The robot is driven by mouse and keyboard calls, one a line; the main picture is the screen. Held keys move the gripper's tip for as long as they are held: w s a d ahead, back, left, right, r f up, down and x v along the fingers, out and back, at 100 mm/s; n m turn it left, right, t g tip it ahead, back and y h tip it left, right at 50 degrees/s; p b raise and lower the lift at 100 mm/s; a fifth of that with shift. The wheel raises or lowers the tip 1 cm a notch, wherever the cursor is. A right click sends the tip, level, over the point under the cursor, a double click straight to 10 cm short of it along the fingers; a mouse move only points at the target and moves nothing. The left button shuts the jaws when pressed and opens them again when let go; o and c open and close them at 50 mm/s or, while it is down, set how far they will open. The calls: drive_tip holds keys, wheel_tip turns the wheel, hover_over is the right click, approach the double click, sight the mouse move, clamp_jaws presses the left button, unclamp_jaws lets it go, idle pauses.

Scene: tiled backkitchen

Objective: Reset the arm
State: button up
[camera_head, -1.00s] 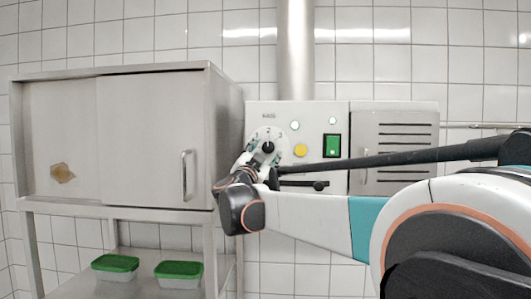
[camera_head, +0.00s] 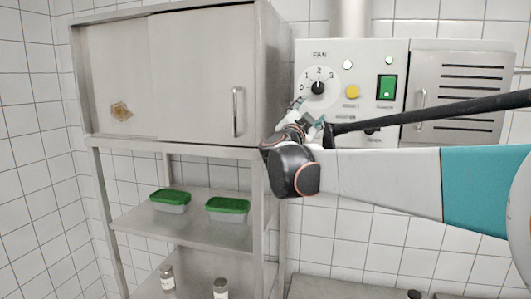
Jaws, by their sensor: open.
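My gripper (camera_head: 311,119) is at the far end of my arm, just below the black rotary knob (camera_head: 318,88) of the fan control panel (camera_head: 352,60). Its fingers are small in this view and look spread, with nothing seen between them. I cannot tell whether they touch the panel. My arm stretches in from the right edge, white with a teal band, and hides the panel's lower part. The knob sits on a dial marked 0 to 3 and points up near 2.
A steel cabinet (camera_head: 195,75) with a sliding door stands close left of my gripper. Below it, a shelf (camera_head: 185,227) holds two green-lidded boxes (camera_head: 228,206). Two jars (camera_head: 167,277) stand lower down. A louvred steel box (camera_head: 459,95) is right of the panel.

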drive_tip(key=s+a+f+n+g+y+b, duration=0.1)
drive_tip(key=s+a+f+n+y+b, duration=0.2)
drive_tip(key=s+f+n+y+b, duration=0.75)
drive_tip(key=s+a+f+n+g+y+b, duration=0.2)
drive_tip(key=s+f+b, duration=0.35)
drive_tip(key=f, duration=1.05)
drive_tip(key=s+d+f+g+h+b, duration=0.1)
drive_tip(key=s+d+f+g+b, duration=0.1)
drive_tip(key=s+f, duration=0.6)
drive_tip(key=s+d+f+n+g+h+b, duration=0.1)
drive_tip(key=s+d+f+g+b, duration=0.2)
drive_tip(key=s+f, duration=0.6)
drive_tip(key=s+d+f+g+h+b, duration=0.1)
drive_tip(key=s+d+f+g+b, duration=0.2)
drive_tip(key=s+f, duration=0.6)
wheel_tip(320, 180, down, 10)
drive_tip(key=shift+d+r+n+b, duration=0.2)
drive_tip(key=shift+n+b, duration=0.15)
drive_tip(key=shift+b, duration=0.5)
